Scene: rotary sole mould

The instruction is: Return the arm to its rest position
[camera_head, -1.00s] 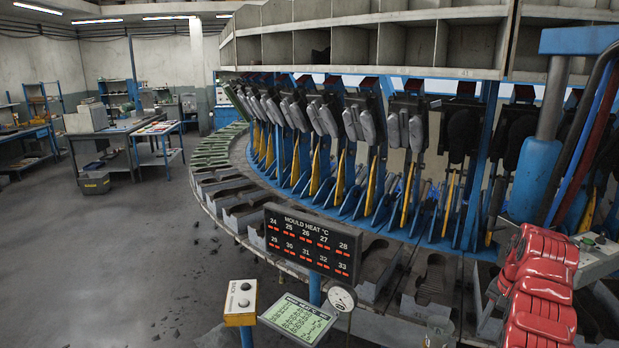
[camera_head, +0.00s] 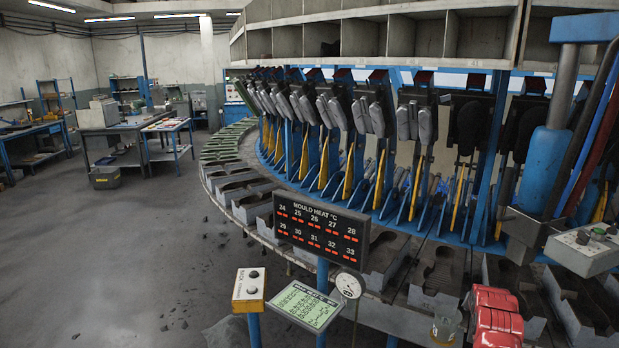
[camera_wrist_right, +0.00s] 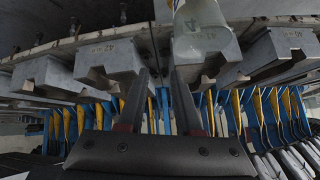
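My right gripper (camera_wrist_right: 160,75) shows in the right wrist view, its two dark fingers apart with nothing between them. It is close to the row of grey mould blocks (camera_wrist_right: 110,60). A clear beaker (camera_wrist_right: 200,22) stands at the top of that view, beyond the fingertips and apart from them. The beaker also shows in the head view (camera_head: 444,328), with some yellowish content. A red arm part (camera_head: 496,318), mine, shows at the lower right of the head view; its gripper is hidden there. My left arm and gripper are in no view.
The rotary mould carousel (camera_head: 243,188) curves across the middle and right. In front stand the mould heat board (camera_head: 322,228), a button box (camera_head: 249,287), a green-lit screen (camera_head: 303,305) and a round gauge (camera_head: 350,285). The floor (camera_head: 120,260) at left is mostly clear.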

